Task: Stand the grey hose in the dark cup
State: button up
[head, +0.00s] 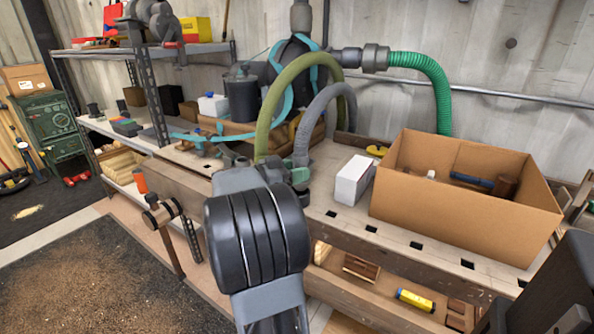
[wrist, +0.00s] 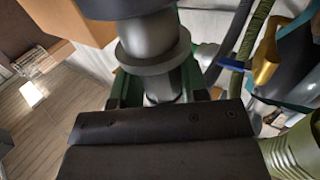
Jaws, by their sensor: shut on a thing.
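The grey hose (head: 325,100) arches down from the back of the bench to my gripper (head: 296,176), beside an olive-green hose (head: 265,125). In the wrist view my gripper (wrist: 158,98) is shut around a smooth grey flanged fitting (wrist: 150,45), which appears to be the hose's end. A small dark thing (head: 303,197) shows just under the jaws in the head view, and a dark rounded shape (wrist: 125,8) lies beyond the flange in the wrist view. Either may be the dark cup. I cannot tell whether the hose end touches it or is inside it.
A white box (head: 352,180) and an open cardboard box (head: 450,225) holding items stand right of my gripper on the bench. A green hose (head: 440,90) hangs behind. A blue clamp-like tool (head: 205,140) lies to the left.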

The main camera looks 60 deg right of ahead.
jog(key=shift+w+a+p, duration=0.15)
jog(key=shift+a+p, duration=0.05)
jog(key=shift+p, duration=0.2)
dwell(0.4)
jog(key=shift+p, duration=0.5)
dwell(0.4)
jog(key=shift+f, duration=1.45)
dwell(2.0)
jog(key=o, duration=1.2)
jog(key=p+v, duration=0.3)
jog(key=v, duration=1)
jog(key=shift+w+a, duration=0.2)
jog(key=shift+a, duration=0.15)
